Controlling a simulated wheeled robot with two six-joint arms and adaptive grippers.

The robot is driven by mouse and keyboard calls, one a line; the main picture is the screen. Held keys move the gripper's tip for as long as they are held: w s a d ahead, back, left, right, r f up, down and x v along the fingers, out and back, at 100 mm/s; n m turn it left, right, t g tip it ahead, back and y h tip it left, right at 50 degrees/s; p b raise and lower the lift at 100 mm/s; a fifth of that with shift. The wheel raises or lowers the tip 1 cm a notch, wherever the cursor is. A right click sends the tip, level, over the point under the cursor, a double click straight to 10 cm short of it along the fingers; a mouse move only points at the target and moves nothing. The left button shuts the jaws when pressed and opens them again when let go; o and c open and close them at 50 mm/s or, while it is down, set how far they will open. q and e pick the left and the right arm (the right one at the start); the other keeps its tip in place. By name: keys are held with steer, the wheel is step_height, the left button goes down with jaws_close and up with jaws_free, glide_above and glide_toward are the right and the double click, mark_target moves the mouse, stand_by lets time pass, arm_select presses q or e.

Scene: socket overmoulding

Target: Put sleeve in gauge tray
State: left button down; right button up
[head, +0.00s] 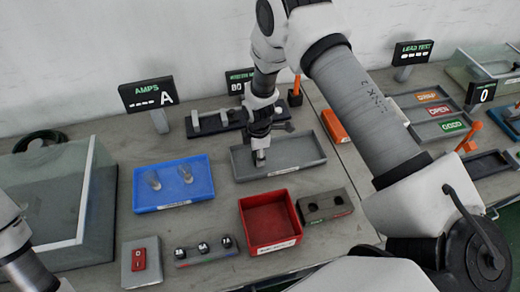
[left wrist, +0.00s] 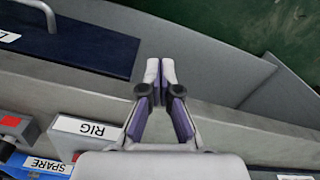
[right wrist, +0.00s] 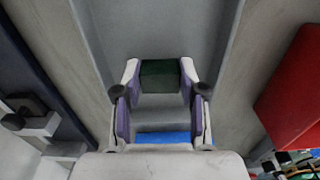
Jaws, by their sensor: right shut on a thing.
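My right gripper (head: 260,158) points down into the left end of a grey tray (head: 312,151), which I take to be the gauge tray; its front label is too small to read. In the right wrist view the gripper (right wrist: 160,78) is shut on a dark green piece (right wrist: 160,75), which I take to be the sleeve. The tray floor (right wrist: 160,28) lies below it; I cannot tell if they touch. In the head view the piece is hidden by the fingers. In the left wrist view my left gripper (left wrist: 160,68) has its fingertips together, with nothing between them.
A blue tray (head: 146,207) with two clear pieces stands left of the grey tray. A red bin (head: 269,200) and a grey block with two holes (head: 325,205) are in front. A dark rack (head: 215,124) is behind. A glass-sided box (head: 50,200) stands at left.

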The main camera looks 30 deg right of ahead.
steer(key=shift+a+f, duration=0.1)
steer(key=shift+f, duration=0.05)
steer(key=o, duration=0.9)
steer(key=shift+o, duration=0.2)
steer(key=shift+w, duration=0.1)
steer(key=shift+r, duration=0.3)
steer(key=shift+r+b, duration=0.25)
steer(key=shift+b, duration=0.05)
step_height(320, 180, up, 11)
steer(key=b, duration=0.2)
steer(key=shift+b, duration=0.3)
steer(key=shift+r, duration=0.1)
